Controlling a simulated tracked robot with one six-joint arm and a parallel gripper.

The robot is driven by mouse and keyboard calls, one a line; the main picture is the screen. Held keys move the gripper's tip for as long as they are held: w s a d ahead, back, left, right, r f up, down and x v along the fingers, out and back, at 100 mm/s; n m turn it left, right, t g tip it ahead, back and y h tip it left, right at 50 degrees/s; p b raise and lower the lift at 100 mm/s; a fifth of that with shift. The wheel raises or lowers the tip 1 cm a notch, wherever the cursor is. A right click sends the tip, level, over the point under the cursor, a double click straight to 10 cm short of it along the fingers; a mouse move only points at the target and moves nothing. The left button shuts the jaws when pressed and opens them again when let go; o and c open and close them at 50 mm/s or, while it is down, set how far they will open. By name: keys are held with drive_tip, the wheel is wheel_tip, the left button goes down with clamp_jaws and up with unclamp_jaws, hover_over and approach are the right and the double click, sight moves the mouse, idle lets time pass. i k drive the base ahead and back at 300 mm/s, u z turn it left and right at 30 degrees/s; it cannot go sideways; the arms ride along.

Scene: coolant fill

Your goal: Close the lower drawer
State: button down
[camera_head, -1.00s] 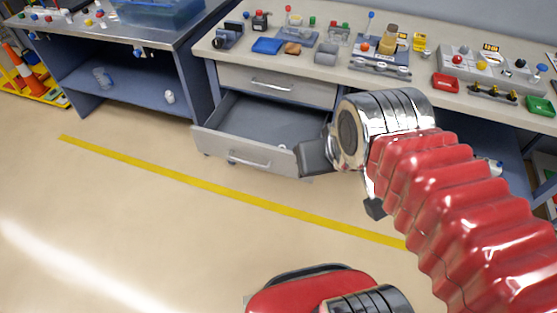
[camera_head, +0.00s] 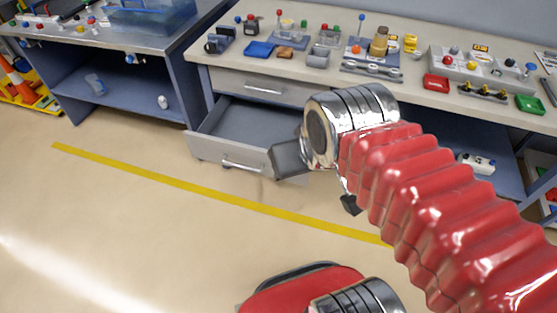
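The lower drawer (camera_head: 226,151) stands pulled out below the workbench, with its grey inside showing and a bar handle (camera_head: 243,164) on its front. The upper drawer (camera_head: 263,88) above it is shut. My gripper (camera_head: 288,159) is at the end of my red-sleeved arm, in front of the lower drawer's right end. One dark grey finger-like part shows there and overlaps the drawer front in the picture. I cannot tell whether it touches the drawer. The gripper's opening is hidden from this angle. My arm hides the drawer's right side.
The workbench top (camera_head: 300,66) holds blue, red and green trays and several small parts. A second bench (camera_head: 150,44) with a lower shelf stands at the left. A yellow floor line (camera_head: 200,190) crosses open floor before the drawers.

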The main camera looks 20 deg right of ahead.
sight(238, 132)
drive_tip(key=i, duration=0.95)
